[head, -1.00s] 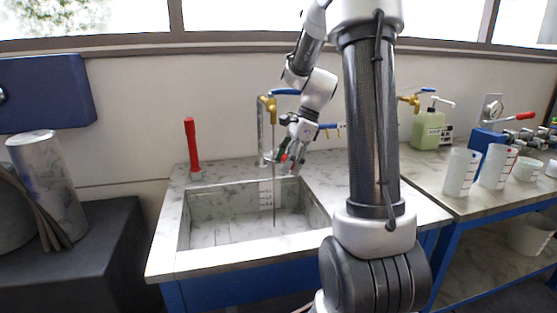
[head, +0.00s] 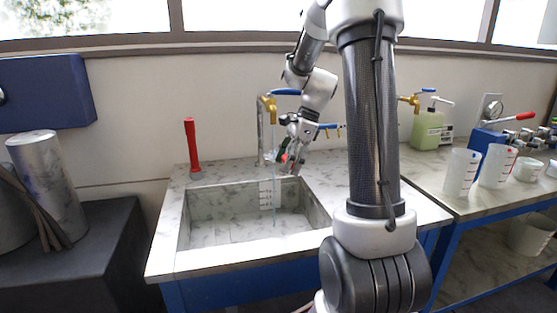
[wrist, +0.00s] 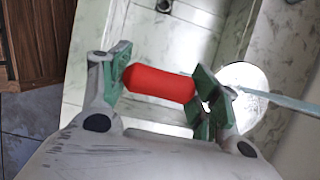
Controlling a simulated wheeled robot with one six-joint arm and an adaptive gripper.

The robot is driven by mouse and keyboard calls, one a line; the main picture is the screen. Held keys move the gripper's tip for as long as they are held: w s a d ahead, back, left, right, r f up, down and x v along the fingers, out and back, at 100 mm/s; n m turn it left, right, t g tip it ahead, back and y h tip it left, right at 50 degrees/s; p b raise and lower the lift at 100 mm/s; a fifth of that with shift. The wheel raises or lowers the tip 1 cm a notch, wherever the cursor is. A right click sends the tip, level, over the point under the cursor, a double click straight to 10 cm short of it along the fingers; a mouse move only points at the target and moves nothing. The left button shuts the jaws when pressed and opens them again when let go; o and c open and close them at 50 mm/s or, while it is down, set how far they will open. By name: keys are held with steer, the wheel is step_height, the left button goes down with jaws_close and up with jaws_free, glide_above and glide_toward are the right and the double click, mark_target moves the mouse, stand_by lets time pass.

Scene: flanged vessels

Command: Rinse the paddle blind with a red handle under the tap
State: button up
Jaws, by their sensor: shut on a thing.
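My gripper (wrist: 160,88) is shut on the red handle (wrist: 158,84) of the paddle blind, its green pads at either end. The blind's pale round disc (wrist: 250,78) shows past the right finger, partly hidden by it. A pale stream (wrist: 285,101) crosses in front of the disc in the wrist view; I cannot tell whether it touches. In the head view my gripper (head: 289,160) is over the sink's back edge, just right of the stream. The brass tap (head: 268,105) has a blue lever, and a thin pale-blue stream (head: 274,195) falls from it into the marble sink (head: 215,262).
A red upright cylinder (head: 192,146) stands at the sink's back left corner. A second brass tap (head: 410,100), a green bottle (head: 428,128) and white beakers (head: 460,172) stand to the right. The basin is otherwise empty.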

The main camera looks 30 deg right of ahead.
steer(key=s, duration=0.8)
steer(key=shift+a, duration=0.4)
stand_by(0.5)
steer(key=shift+r, duration=0.1)
stand_by(0.8)
steer(key=s+r, duration=0.4)
steer(key=s, duration=0.1)
steer(key=shift+a, duration=0.3)
stand_by(0.7)
